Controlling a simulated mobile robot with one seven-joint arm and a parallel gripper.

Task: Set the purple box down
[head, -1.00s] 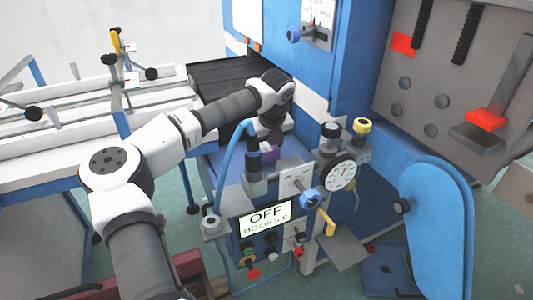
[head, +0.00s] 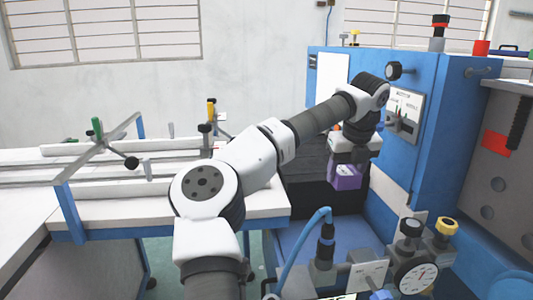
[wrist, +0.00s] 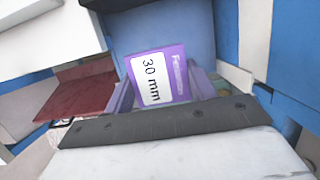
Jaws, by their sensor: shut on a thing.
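The purple box (head: 346,182) is held by my gripper (head: 348,163), which points down, in the head view. The box hangs under the gripper in front of the black sloped surface (head: 308,160) of the blue machine. In the wrist view the purple box (wrist: 158,74) shows a white label reading "30 mm", between the fingers of my gripper (wrist: 160,98). The box appears to be clear of any surface, though its underside is hidden.
The blue machine (head: 425,130) stands close at the right of the gripper. A round gauge (head: 415,278), knobs and a curved blue hose (head: 300,240) stand at the front below. A white table (head: 240,205) with rails lies left. A blue flat surface (head: 335,232) below looks clear.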

